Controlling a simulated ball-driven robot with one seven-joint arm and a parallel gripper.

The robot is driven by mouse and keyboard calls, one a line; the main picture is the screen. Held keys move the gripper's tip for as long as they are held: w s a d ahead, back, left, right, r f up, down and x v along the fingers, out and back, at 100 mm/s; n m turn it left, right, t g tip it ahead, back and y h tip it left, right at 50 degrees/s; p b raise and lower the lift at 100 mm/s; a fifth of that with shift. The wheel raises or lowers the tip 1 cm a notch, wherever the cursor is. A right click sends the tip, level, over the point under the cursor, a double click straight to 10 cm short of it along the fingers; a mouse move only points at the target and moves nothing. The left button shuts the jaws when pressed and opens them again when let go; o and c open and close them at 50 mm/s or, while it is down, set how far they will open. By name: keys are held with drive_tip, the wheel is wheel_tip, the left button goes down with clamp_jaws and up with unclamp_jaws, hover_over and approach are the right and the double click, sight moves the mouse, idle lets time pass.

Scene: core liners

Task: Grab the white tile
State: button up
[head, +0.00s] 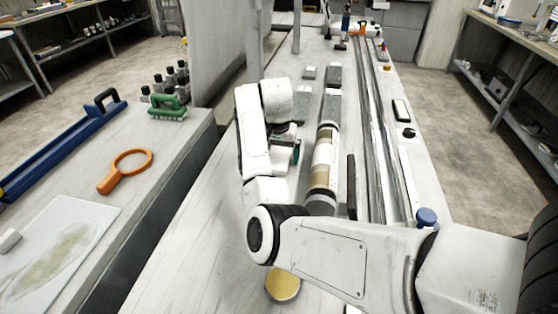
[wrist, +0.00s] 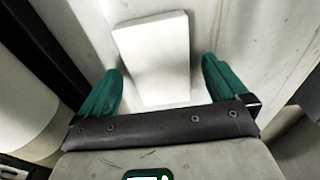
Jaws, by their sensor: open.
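The white tile (wrist: 152,50) is a plain pale block in the wrist view, ahead of my gripper (wrist: 160,66) on a pale worktop. The two teal fingers are open, one towards each side of the tile's near end, and neither appears to grip it. A gap shows between each finger and the tile. In the head view my gripper (head: 296,152) is low over the long bench, mostly hidden by my arm. I cannot make out the tile there.
A banded core cylinder (head: 323,160) lies right of my gripper, with a dark strip (head: 351,185) beside it. Grey slabs (head: 330,105) lie farther up the bench. Metal rails (head: 378,130) run along the right. A yellow disc (head: 283,286) lies nearer.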

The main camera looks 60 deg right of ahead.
drive_tip(key=shift+f, duration=0.1)
drive_tip(key=shift+c, duration=0.2)
drive_tip(key=c, duration=1.2)
drive_tip(key=shift+c, duration=0.3)
